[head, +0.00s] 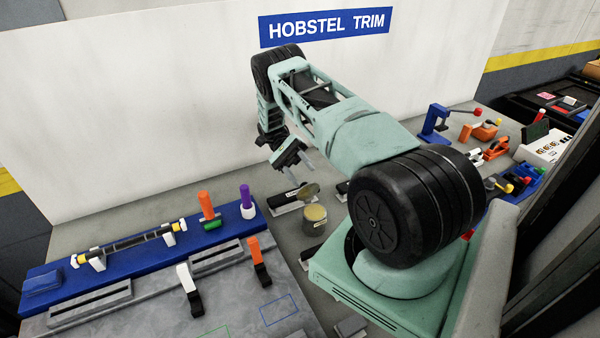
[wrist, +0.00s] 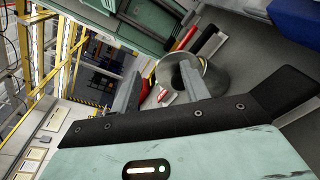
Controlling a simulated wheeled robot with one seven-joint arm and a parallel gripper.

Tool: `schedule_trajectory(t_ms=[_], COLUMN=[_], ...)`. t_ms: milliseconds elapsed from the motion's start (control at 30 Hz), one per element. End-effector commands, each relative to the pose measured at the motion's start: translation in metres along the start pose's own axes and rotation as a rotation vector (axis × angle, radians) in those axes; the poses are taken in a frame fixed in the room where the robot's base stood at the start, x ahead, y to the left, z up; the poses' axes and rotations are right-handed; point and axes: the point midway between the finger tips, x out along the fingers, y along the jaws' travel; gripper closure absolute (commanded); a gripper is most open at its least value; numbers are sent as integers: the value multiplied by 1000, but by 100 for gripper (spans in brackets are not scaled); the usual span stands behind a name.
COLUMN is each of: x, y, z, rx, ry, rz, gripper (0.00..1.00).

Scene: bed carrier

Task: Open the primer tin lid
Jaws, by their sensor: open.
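The primer tin (head: 314,224) is a small grey tin with a pale yellowish top, standing on the bench near the middle of the head view. Its olive, disc-like lid (head: 309,191) stands raised and tilted at the tin's far side, apart from most of the rim. My gripper (head: 301,170) is open and empty, above and slightly left of the lid, with a gap between them. In the wrist view, the tin (wrist: 212,80) lies beyond the fingers of my gripper (wrist: 160,72), and the right finger partly covers it.
A blue rack with a yellow-tipped bar (head: 130,243) and upright orange and purple handles stands to the left. A grey board (head: 215,285) with black clips lies in front of it. Clamps and tools (head: 480,130) crowd the right. A white wall panel (head: 150,110) rises behind.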

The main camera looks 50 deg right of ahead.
Motion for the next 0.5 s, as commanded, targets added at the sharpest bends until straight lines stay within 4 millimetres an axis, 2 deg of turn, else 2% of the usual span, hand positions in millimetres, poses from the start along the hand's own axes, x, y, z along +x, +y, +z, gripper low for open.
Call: schedule_trajectory(t_ms=[33, 200, 500], x=[-2, -5, -8], y=[11, 28, 47], z=[10, 28, 46], rx=[1, 1, 1], ry=[0, 0, 1], rz=[0, 0, 0], gripper=[55, 55, 55])
